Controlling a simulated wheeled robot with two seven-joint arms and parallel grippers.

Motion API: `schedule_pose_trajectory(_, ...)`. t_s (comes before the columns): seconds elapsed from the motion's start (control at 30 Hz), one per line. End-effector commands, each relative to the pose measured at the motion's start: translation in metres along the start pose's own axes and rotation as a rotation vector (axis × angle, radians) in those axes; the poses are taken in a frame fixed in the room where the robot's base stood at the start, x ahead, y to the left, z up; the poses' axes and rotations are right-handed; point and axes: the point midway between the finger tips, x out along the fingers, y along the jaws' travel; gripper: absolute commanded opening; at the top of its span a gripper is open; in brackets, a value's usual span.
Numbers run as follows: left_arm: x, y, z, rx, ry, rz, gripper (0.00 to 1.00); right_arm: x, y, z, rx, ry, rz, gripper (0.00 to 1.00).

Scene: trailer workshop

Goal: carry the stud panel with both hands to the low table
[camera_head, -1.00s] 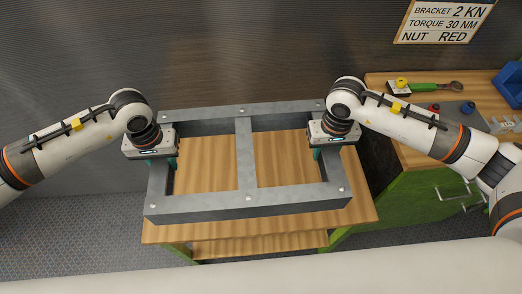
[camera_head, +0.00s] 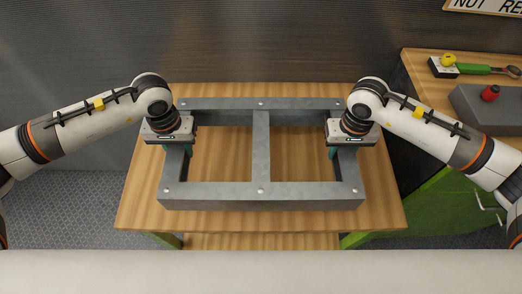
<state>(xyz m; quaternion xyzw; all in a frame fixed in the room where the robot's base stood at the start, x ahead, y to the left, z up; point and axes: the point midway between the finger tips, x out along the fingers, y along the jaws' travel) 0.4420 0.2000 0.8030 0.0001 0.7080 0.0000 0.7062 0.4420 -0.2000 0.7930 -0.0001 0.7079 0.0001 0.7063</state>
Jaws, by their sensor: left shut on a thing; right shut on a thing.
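The stud panel (camera_head: 261,160) is a grey metal frame with a middle bar and light bolt heads at its corners and mid-sides. It lies flat in view over the low wooden table (camera_head: 140,200), squarely lined up with it. Whether it touches the tabletop or hangs just above it, I cannot tell. My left gripper (camera_head: 176,150) is shut on the panel's left side bar, and my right gripper (camera_head: 342,150) is shut on its right side bar. The fingertips are partly hidden by the gripper bodies and the bars.
A workbench (camera_head: 425,75) with green drawers stands at the right, near my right arm. A ribbed wall (camera_head: 260,40) is behind the table.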

Motion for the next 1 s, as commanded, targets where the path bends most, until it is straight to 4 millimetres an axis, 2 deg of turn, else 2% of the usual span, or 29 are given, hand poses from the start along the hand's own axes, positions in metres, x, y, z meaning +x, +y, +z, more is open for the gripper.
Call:
schedule_pose_trajectory(0.07,0.007,0.001,0.001,-0.002,-0.003,0.002,0.00,0.007,-0.002,0.001,0.002,-0.002,-0.004,0.00)
schedule_pose_trajectory(0.67,0.010,0.001,0.001,-0.002,-0.003,0.002,0.00,0.010,-0.002,0.001,0.002,-0.001,-0.004,0.00)
schedule_pose_trajectory(1.0,0.027,0.001,0.001,-0.002,-0.003,0.002,0.00,0.028,-0.002,0.001,0.002,-0.001,-0.004,0.00)
